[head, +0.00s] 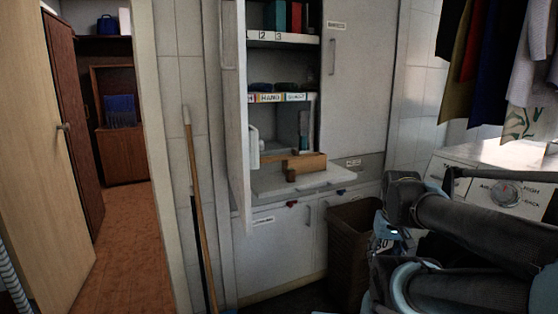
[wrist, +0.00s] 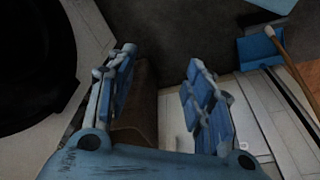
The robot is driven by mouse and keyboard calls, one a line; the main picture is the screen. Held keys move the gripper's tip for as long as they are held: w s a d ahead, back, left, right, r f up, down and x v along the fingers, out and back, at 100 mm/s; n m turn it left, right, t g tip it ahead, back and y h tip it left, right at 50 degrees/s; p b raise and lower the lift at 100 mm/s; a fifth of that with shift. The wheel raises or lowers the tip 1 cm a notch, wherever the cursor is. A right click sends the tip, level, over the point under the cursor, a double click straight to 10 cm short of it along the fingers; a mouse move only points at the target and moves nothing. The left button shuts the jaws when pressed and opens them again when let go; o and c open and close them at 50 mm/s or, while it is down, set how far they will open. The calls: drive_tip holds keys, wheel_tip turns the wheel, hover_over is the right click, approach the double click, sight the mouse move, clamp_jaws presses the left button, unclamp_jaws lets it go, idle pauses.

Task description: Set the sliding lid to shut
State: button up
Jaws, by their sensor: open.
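A light wooden box (head: 305,163) sits on the white pull-out board in the open cabinet, with a small darker brown block (head: 291,175) at its front. I cannot make out for sure which part is the sliding lid, or how far open it stands. My gripper (wrist: 160,85) is open in the wrist view, with blue pads on both fingers and nothing held between them. The box does not show in the wrist view. In the head view my arm fills the lower right, and the fingers cannot be made out clearly there.
The white board (head: 315,180) juts from the cabinet. An open cabinet door (head: 236,110) stands at its left. A brown bin (head: 350,245) is below, close to my arm. A broom (head: 196,200) leans on the tiles. Clothes (head: 500,60) hang at upper right.

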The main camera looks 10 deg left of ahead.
drive_tip(key=shift+c, duration=0.6)
drive_tip(key=shift+s+r, duration=0.25)
drive_tip(key=shift+r, duration=0.05)
drive_tip(key=c, duration=0.5)
drive_tip(key=r, duration=0.1)
drive_tip(key=r+n, duration=0.1)
drive_tip(key=w, duration=0.1)
drive_tip(key=shift+w+a+r, duration=0.1)
drive_tip(key=shift+a+r, duration=0.15)
drive_tip(key=shift+r, duration=0.15)
clamp_jaws()
wheel_tip(320, 180, up, 28)
drive_tip(key=f+n+h, duration=0.1)
drive_tip(key=n+h, duration=0.3)
drive_tip(key=n, duration=2)
hover_over(288, 156)
drive_tip(key=s+a, duration=0.3)
drive_tip(key=a, duration=0.1)
drive_tip(key=x, duration=0.9)
drive_tip(key=shift+w+f, duration=0.2)
